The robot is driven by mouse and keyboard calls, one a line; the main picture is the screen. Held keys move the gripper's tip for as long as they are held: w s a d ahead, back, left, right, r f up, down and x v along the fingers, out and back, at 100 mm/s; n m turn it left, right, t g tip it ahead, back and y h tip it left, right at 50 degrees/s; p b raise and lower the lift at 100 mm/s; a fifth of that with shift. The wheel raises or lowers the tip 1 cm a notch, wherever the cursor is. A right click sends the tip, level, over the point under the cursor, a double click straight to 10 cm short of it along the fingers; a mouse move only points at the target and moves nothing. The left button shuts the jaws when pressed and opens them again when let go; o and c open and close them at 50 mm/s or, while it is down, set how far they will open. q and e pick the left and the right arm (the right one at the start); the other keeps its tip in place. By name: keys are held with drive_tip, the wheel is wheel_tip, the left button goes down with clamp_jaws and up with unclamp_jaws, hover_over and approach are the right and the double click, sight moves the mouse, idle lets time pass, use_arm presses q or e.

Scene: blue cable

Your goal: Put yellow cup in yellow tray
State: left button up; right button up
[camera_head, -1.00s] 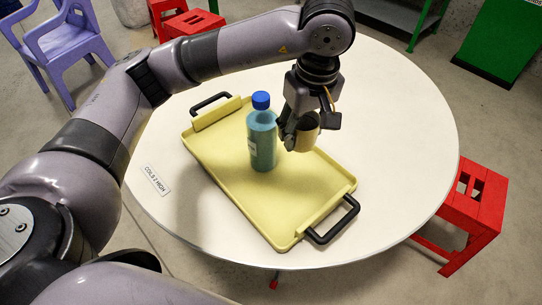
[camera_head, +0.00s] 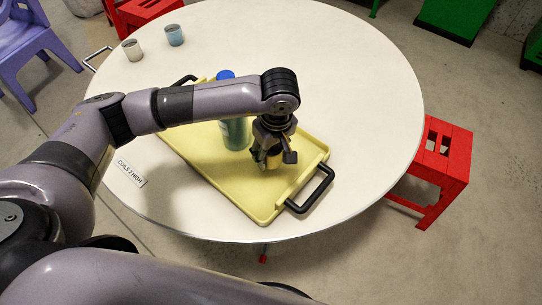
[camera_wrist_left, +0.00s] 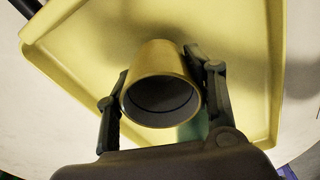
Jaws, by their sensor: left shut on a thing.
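The yellow tray (camera_head: 222,183) lies on the round white table, with black handles at its ends. My left gripper (camera_head: 268,160) is over the tray's right part, to the right of the bottle, and is shut on the yellow cup (camera_head: 274,163). In the left wrist view the cup (camera_wrist_left: 160,82) sits between the two fingers (camera_wrist_left: 163,88), its open mouth facing the camera, with the tray (camera_wrist_left: 90,45) behind it. I cannot tell whether the cup's bottom touches the tray. My right gripper is not in view.
A blue-capped teal bottle (camera_head: 236,134) stands on the tray, partly hidden by my left arm. A white cup (camera_head: 132,51) and a blue cup (camera_head: 174,36) stand at the table's far left. A label (camera_head: 131,173) lies near the left edge. The table's right side is clear.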

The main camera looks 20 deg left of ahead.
sight(271, 159)
use_arm(q)
wheel_tip(271, 159, down, 3)
drive_tip(key=shift+r, duration=0.15)
drive_tip(key=shift+f, duration=0.25)
drive_tip(key=o, duration=1.2)
drive_tip(key=shift+r, duration=0.25)
drive_tip(key=shift+d+r, duration=0.1)
drive_tip(key=shift+r, duration=0.25)
drive_tip(key=r, duration=0.3)
drive_tip(key=r+b, duration=0.1)
drive_tip(key=r, duration=0.3)
drive_tip(key=s+d+r, duration=0.1)
drive_tip(key=r, duration=0.3)
